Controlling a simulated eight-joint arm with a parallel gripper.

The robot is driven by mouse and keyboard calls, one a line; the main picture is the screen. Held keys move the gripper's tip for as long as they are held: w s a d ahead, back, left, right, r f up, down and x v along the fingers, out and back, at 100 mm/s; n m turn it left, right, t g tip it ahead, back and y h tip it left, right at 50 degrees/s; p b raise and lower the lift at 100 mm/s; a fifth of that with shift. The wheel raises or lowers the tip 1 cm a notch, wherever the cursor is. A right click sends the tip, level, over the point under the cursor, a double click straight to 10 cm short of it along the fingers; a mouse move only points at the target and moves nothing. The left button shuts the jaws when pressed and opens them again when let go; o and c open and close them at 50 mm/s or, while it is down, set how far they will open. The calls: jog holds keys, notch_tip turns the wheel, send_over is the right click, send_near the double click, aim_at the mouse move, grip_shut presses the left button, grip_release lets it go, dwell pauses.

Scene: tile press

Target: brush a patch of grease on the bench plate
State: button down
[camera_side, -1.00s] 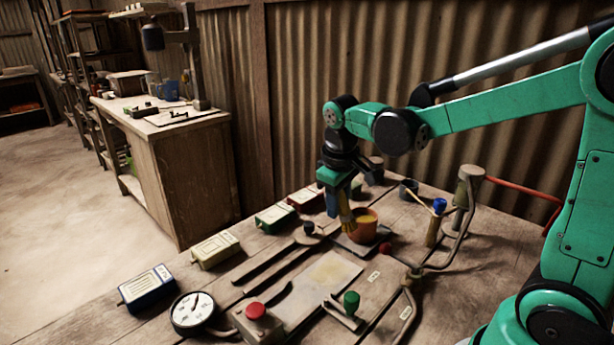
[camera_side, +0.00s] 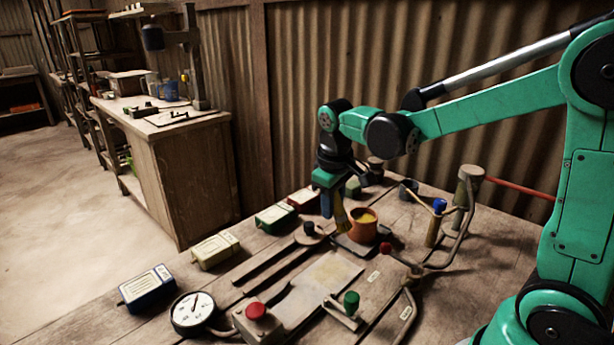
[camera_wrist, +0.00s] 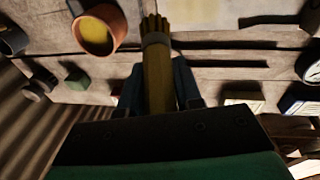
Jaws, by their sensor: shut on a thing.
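My gripper (camera_side: 334,207) is shut on a brush (camera_side: 342,219) with a yellow-brown handle and bristles pointing down. The brush also shows in the wrist view (camera_wrist: 158,70), between the two dark blue fingers. An orange-brown pot (camera_side: 362,230) with yellow grease inside stands just right of the brush; it is at upper left in the wrist view (camera_wrist: 112,16). The bench plate (camera_side: 307,298) lies flat in front, with a faint yellowish patch (camera_side: 334,270) on its far half. The brush is beyond the plate's far edge, apparently above the bench.
A red button (camera_side: 256,311) and a dial gauge (camera_side: 193,312) stand at the front left. A green-knobbed lever (camera_side: 351,303) is right of the plate. A red-knobbed lever (camera_side: 387,249) and bent pipes (camera_side: 466,215) are on the right. Several small boxes (camera_side: 215,250) line the left edge.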

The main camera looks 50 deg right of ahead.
jog(key=shift+r, duration=0.25)
jog(key=shift+f, duration=3.1)
notch_tip(320, 180, down, 2)
jog(key=shift+f, duration=0.1)
jog(key=shift+a+r, duration=0.2)
jog(key=shift+a, duration=3.65)
jog(key=d, duration=0.2)
jog(key=shift+d+f, duration=0.15)
jog(key=shift+d, duration=2.8)
jog(key=shift+s, duration=0.45)
jog(key=shift+s+a, duration=0.1)
jog(key=shift+a, duration=3.65)
jog(key=shift+d, duration=3.6)
jog(key=shift+r, duration=4.15)
